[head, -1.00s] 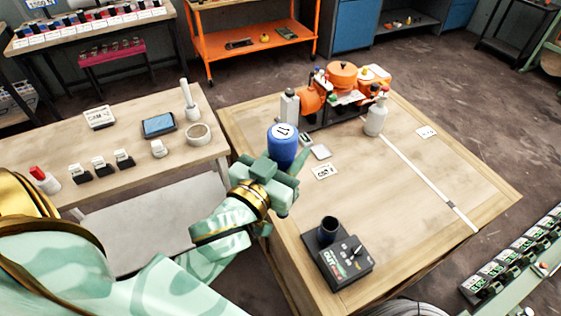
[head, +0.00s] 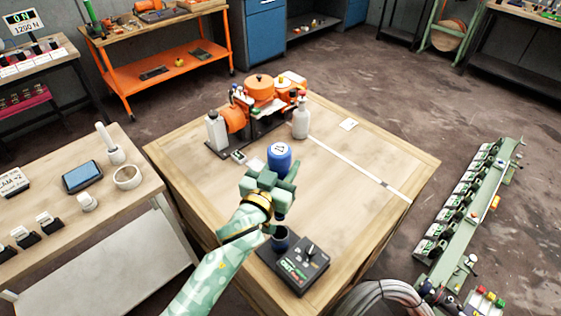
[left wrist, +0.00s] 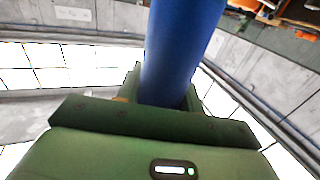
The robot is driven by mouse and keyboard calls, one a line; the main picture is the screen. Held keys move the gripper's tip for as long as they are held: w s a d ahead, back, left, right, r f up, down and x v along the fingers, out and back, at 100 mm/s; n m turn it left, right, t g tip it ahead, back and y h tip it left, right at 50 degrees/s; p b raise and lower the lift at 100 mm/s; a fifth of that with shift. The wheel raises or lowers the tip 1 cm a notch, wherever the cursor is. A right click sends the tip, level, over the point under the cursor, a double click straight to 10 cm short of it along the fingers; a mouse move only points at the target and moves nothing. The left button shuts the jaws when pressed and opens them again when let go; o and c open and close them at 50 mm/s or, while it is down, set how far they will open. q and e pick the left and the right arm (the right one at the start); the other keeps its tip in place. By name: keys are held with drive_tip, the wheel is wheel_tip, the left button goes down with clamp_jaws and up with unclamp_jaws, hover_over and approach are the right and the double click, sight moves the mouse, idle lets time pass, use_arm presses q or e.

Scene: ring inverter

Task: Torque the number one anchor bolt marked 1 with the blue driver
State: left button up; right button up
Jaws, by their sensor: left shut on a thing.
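My left gripper (head: 271,180) is shut on the blue driver (head: 279,157), a thick blue cylinder with a round white label on its end. The driver is held upright above the wooden table (head: 345,230). In the left wrist view the blue shaft (left wrist: 180,50) rises from between the jaws. A green rail bench (head: 475,215) at the right carries a row of dark blocks with white and green tags (head: 465,200). Their numbers are too small to read, so I cannot tell which is marked 1. My right gripper is not in view.
A dark control box (head: 298,265) with a dark cup stands near the table's front, just below the gripper. An orange machine (head: 262,92) and white bottles (head: 301,120) stand at the back. The table's right half is mostly clear. Floor separates table and rail.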

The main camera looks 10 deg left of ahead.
use_arm(q)
drive_tip(key=shift+r, duration=0.15)
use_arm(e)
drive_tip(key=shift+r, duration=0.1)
use_arm(q)
drive_tip(key=shift+p, duration=0.3)
wheel_tip(320, 180, down, 17)
drive_tip(key=b, duration=1.1)
drive_tip(key=shift+r+b, duration=0.15)
drive_tip(key=shift+b, duration=0.2)
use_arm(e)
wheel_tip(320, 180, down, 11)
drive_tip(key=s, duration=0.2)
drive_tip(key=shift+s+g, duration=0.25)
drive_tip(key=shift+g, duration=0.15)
use_arm(q)
drive_tip(key=o, duration=1.2)
drive_tip(key=shift+f, duration=0.2)
drive_tip(key=shift+f, duration=0.1)
